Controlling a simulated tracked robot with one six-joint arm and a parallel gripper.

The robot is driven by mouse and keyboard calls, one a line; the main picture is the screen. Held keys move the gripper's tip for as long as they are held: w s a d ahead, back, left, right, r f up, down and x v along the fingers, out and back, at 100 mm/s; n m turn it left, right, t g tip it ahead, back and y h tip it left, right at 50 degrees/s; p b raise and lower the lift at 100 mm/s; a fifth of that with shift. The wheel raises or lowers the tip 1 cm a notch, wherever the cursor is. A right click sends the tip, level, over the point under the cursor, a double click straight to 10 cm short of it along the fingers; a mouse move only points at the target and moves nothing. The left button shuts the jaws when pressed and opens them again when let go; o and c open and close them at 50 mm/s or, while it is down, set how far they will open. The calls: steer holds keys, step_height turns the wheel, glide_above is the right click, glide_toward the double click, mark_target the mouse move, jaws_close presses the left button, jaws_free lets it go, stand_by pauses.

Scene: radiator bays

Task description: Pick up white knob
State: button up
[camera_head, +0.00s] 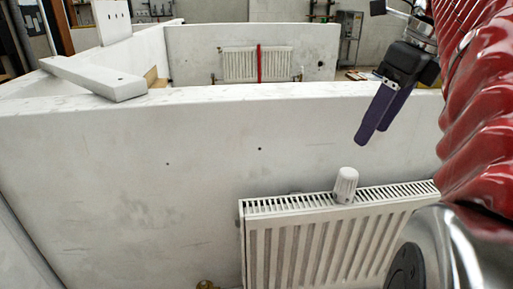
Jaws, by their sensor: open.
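The white knob (345,185) is a small ribbed cylinder standing upright on the top grille of the near white radiator (310,245). My gripper (369,138) has dark purple fingers that point down and slightly left. It is above the knob and a little to its right in the picture, apart from it. The gripper is open and nothing shows between its fingers. The fingers overlap in this view, so the gap between them is hard to see. The right part of the radiator is hidden behind my arm.
A white partition wall (130,180) stands behind the radiator. A white beam (95,78) lies on its top edge at the left. A second radiator (240,64) with a red strap hangs on a farther wall. A brass fitting (207,285) shows at the bottom. Free space surrounds the knob above the grille.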

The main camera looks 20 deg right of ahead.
mark_target(350, 171)
steer(key=shift+s+f, duration=0.1)
steer(key=shift+x, duration=4.25)
steer(key=shift+x, duration=2.6)
steer(key=shift+a, duration=0.1)
steer(key=c, duration=1.2)
